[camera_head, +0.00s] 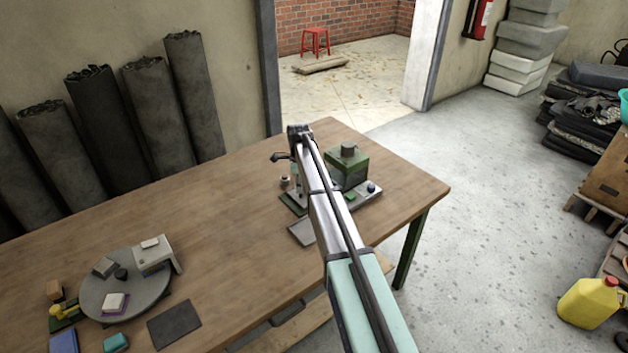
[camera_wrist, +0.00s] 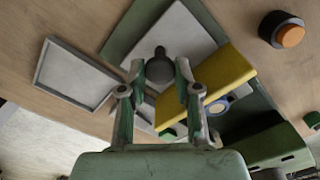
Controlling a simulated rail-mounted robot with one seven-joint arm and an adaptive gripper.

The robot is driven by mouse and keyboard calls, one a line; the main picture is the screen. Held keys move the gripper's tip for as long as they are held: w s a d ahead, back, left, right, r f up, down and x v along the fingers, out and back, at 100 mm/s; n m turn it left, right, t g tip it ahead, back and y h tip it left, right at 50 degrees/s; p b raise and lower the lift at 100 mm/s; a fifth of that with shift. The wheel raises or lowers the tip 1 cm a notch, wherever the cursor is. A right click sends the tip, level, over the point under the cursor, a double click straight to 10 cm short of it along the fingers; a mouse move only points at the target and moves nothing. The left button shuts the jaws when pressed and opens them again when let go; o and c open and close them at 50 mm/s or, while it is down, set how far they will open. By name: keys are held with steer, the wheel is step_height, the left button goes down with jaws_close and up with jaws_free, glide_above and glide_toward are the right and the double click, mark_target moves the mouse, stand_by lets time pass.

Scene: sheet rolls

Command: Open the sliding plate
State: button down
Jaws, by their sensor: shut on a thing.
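In the wrist view, my gripper (camera_wrist: 160,72) has its two fingers on either side of a dark round knob (camera_wrist: 160,66) and is shut on it. The knob stands over a pale grey plate (camera_wrist: 178,34), which I take to be the sliding plate. The plate lies on a green base (camera_wrist: 122,35). A yellow bar (camera_wrist: 226,72) lies beside the right finger. In the head view, my arm hides most of the plate and knob. The green machine housing (camera_head: 347,170) stands just right of my arm. How far the plate has slid cannot be told.
A shallow grey tray (camera_wrist: 75,73) lies left of the fingers. A dark button with an orange top (camera_wrist: 290,37) is at upper right. At the table's left are a round grey disc (camera_head: 125,300) with small items and a dark mat (camera_head: 174,323). The middle of the wooden table is clear.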

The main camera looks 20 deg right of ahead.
steer(key=shift+s+a, duration=0.35)
steer(key=shift+a, duration=0.4)
steer(key=c, duration=0.8)
jaws_free()
steer(key=shift+w, duration=0.1)
step_height(320, 180, up, 12)
